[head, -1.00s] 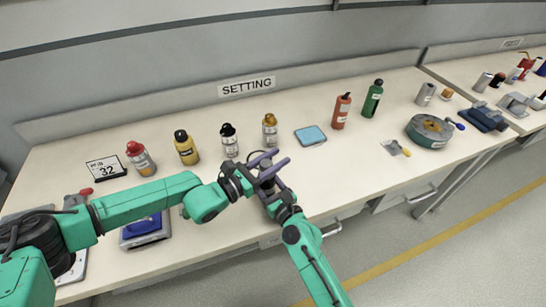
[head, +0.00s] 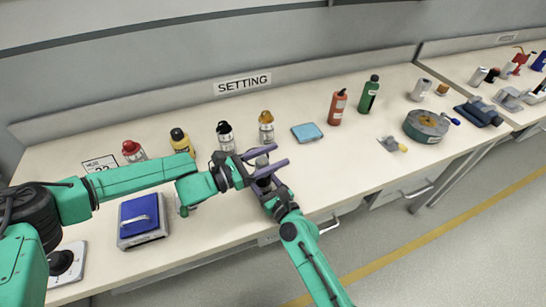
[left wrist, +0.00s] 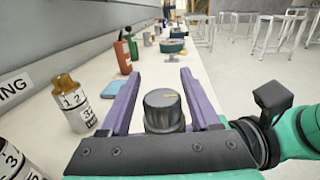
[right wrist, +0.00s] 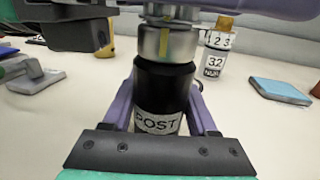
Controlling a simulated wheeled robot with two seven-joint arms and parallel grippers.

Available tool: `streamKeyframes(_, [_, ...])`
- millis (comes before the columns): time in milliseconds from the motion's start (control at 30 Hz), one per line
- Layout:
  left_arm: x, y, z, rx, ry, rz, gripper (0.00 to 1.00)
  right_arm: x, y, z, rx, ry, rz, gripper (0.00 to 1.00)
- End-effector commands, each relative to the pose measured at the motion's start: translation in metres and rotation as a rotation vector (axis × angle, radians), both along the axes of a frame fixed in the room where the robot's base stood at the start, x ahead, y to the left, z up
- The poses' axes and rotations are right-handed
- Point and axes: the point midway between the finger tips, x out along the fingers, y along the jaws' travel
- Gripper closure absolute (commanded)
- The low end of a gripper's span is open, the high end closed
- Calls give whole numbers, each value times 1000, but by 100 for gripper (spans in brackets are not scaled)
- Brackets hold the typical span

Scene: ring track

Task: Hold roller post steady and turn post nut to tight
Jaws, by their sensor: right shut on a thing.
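The roller post (right wrist: 165,80) is a dark cylinder with a white "POST" label, upright between the fingers of my right gripper (right wrist: 163,100), which is shut on it. In the head view the post (head: 263,181) is small and partly hidden by my grippers. The post nut (right wrist: 168,42) is a silver collar with a yellow mark on top of the post. In the left wrist view the nut (left wrist: 163,112) is a grey ribbed knob with a yellow line on its top. My left gripper (left wrist: 161,73) is open, its purple fingers on either side of the nut with small gaps showing.
Several bottles stand behind, among them a gold-capped one (head: 266,128) and a black-capped one (head: 225,138). A blue pad (head: 307,132) lies right of them. A blue-topped box (head: 140,216) stands front left. The bench between the blue pad and the scraper (head: 392,144) is clear.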

Motion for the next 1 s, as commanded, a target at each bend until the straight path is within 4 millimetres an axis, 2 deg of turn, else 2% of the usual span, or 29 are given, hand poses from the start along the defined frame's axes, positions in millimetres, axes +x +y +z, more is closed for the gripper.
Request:
streamKeyframes(367, [-3, 5, -2, 4, 2, 0, 28, 0, -1, -1, 2, 3, -2, 100])
streamKeyframes(467, [-9, 20, -2, 5, 2, 2, 28, 0, -1, -1, 1, 3, -2, 100])
streamKeyframes(700, [-36, 79, -2, 4, 1, 4, 28, 0, -1, -1, 1, 2, -3, 100])
streamKeyframes(800, [-46, 97, -2, 3, 1, 3, 28, 0, -1, -1, 1, 2, -3, 100])
streamKeyframes(1000, [-52, 109, -2, 2, 1, -1, 28, 0, -1, 0, 2, 2, -2, 100])
